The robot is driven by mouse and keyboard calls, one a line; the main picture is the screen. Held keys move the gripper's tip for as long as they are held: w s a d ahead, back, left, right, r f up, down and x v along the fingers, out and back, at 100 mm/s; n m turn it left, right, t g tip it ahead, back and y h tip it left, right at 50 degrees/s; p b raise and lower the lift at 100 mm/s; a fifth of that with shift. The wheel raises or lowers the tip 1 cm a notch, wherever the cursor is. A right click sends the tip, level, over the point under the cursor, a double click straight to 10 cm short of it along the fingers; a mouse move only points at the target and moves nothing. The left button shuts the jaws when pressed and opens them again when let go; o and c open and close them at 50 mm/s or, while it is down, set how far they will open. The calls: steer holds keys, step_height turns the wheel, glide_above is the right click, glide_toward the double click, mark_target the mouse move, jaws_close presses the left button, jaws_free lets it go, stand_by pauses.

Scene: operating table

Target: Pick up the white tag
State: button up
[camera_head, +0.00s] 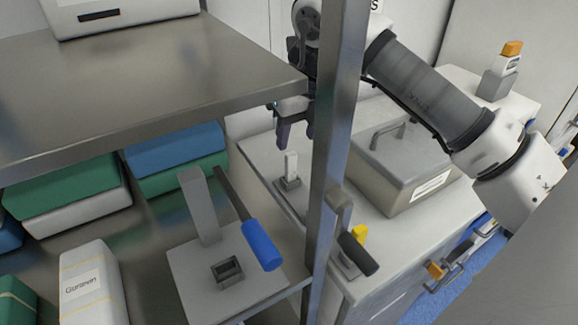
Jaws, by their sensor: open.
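A small upright white block, which looks like the white tag (291,164), stands in a grey holder (288,184) on the white counter behind the shelf post. My gripper (294,138) points down just above it, with its dark fingers apart and nothing seen between them. A small gap seems to show between the fingertips and the top of the tag. The metal post hides part of my wrist and arm.
The metal shelf post (335,150) stands in front of my arm. A lidded metal box (405,170) is right of the tag. A yellow-topped item (360,234) is nearer. A blue-handled lever (260,245) and boxes fill the lower shelf. An orange-topped white item (507,62) stands at the back right.

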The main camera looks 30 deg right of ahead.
mark_target(291, 154)
steer(key=p+x, duration=0.2)
steer(key=x, duration=0.7)
steer(key=shift+w+a, duration=0.1)
steer(key=shift+w, duration=0.05)
steer(key=shift+c, duration=0.3)
jaws_close()
